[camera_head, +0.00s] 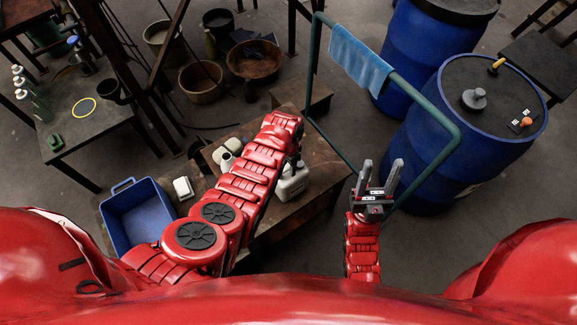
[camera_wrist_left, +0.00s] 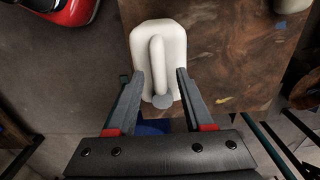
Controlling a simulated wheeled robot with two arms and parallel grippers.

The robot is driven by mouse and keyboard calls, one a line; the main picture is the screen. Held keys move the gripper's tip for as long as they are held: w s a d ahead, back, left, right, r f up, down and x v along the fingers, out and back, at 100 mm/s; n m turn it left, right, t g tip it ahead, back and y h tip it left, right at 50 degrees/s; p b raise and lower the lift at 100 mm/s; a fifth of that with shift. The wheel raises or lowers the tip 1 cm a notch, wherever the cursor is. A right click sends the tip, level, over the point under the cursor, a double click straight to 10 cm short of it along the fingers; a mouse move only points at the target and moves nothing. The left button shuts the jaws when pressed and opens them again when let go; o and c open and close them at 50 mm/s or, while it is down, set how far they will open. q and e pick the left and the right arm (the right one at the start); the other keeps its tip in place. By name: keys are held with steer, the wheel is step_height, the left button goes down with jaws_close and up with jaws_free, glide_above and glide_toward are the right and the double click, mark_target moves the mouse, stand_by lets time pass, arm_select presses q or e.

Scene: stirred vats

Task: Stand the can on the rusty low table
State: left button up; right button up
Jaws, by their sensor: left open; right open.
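The can, a white jerrycan (camera_head: 292,184) with a handle and a grey cap, is at the brown, rusty-looking table (camera_head: 318,193) in the head view, partly hidden by my left arm. In the left wrist view the can (camera_wrist_left: 158,45) lies between the two fingers of my left gripper (camera_wrist_left: 158,78), with its handle and cap towards me. My left gripper is open around the can's cap end; a firm touch cannot be made out. The brown tabletop (camera_wrist_left: 230,60) shows behind and right of it. My right gripper (camera_head: 378,170) is open and empty, right of the table.
A blue crate (camera_head: 140,213) and a small white box (camera_head: 183,188) stand left of my left arm. Pale containers (camera_head: 226,152) stand at the table's back left. A green rail (camera_head: 432,105) with a blue cloth (camera_head: 360,63) and a blue drum (camera_head: 430,155) stand to the right.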

arm_select(q)
step_height(320, 180, up, 2)
steer(key=shift+r, duration=0.35)
step_height(320, 180, up, 8)
steer(key=b, duration=0.2)
